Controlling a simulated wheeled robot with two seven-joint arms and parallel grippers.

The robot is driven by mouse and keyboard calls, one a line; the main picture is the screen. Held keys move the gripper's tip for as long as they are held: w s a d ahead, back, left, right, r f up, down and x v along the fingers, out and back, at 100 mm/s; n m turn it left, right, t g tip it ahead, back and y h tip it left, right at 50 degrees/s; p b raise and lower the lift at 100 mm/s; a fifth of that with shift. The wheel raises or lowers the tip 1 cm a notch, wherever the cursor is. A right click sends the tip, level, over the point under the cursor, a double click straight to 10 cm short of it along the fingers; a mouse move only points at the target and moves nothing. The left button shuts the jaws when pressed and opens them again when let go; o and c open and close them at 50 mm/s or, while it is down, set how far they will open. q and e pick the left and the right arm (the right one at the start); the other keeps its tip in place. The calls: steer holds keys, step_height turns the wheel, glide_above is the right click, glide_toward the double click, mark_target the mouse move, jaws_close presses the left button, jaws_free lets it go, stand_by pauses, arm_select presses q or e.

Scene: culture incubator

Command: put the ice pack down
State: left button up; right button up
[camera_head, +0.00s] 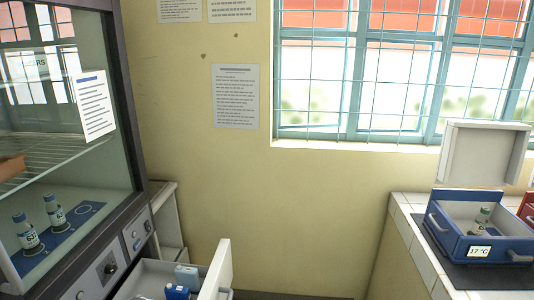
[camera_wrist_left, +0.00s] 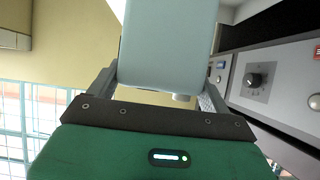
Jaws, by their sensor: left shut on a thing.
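In the left wrist view my left gripper (camera_wrist_left: 160,88) is shut on a pale blue block, the ice pack (camera_wrist_left: 168,45). Its two fingers sit on either side of the pack, and its far end is cut off by the top of the picture. Neither of my grippers can be made out in the head view. In the head view an open drawer (camera_head: 219,268) at the bottom holds a light blue block (camera_head: 187,274) and a darker blue item (camera_head: 177,292). I cannot tell whether that light blue block is the held pack.
A glass-fronted cabinet (camera_head: 143,232) stands left, with two labelled bottles (camera_head: 26,233) (camera_head: 54,211) on a blue mat (camera_head: 84,225). At right, a blue cooler box (camera_head: 456,240) reading 17 °C stands open on a tiled counter (camera_head: 414,248), a bottle (camera_head: 481,220) inside.

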arm_select(q)
steer(key=s+d+r+n+y+p, duration=0.1)
steer(key=s+d+r+p, duration=0.3)
steer(key=s+d+r, duration=0.3)
steer(key=s+d, duration=0.2)
steer(key=s, duration=0.1)
steer(key=shift+s+d+r, duration=0.25)
arm_select(e)
steer(key=s+d+r, duration=0.1)
steer(key=s+r, duration=0.1)
steer(key=s, duration=0.3)
steer(key=shift+s, duration=0.35)
